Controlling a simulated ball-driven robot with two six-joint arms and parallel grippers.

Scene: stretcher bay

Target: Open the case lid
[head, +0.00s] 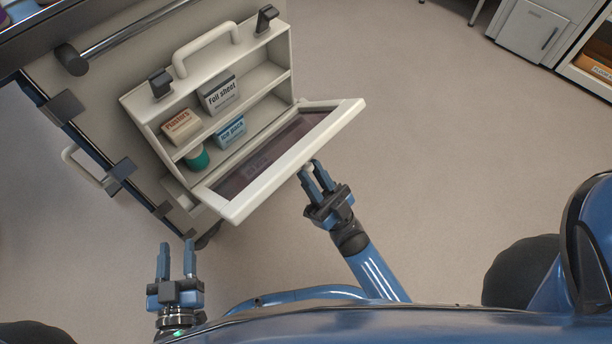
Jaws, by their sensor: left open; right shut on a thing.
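The cream case (207,57) hangs on the side of the stretcher by two dark hooks, with its handle (206,48) on top. Its lid (290,165), a cream frame with a dark see-through panel, is hinged down and sticks out toward me, so the shelves show. My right gripper (313,172) is shut on a small pale knob (308,167) at the outer edge of the lid. The knob is mostly hidden by the fingers. My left gripper (176,247) is open and empty, below and left of the lid, apart from the case.
On the shelves are a plasters box (180,126), a foil sheet box (221,95), an ice pack box (230,131) and a green-and-white roll (197,157). The stretcher's rail (130,34) runs above. Cabinets (533,33) stand at the far right. The floor (440,150) between is clear.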

